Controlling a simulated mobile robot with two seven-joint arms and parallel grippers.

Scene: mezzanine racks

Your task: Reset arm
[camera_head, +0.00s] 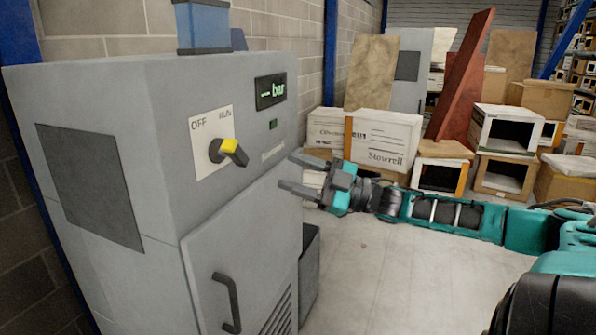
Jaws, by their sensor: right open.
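My right arm comes in from the right, and its right gripper (301,175) points left toward a grey cabinet (110,90). Its two grey fingers are spread apart with nothing between them. It is to the right of a rotary switch (229,151) with a yellow-marked black handle, and a clear gap shows between them in the picture. The switch sits on a white plate (200,133) lettered OFF on the left and, it seems, RUN on the right. The handle sticks out to the right; its exact setting is hard to tell. My left gripper is not in view.
The cabinet has a lit green display (270,92) and a door handle (228,303). A dark bin (310,270) stands beside it. Boxes (385,140) and a leaning red-brown board (458,80) are stacked behind my arm. The floor (390,275) below the arm is clear.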

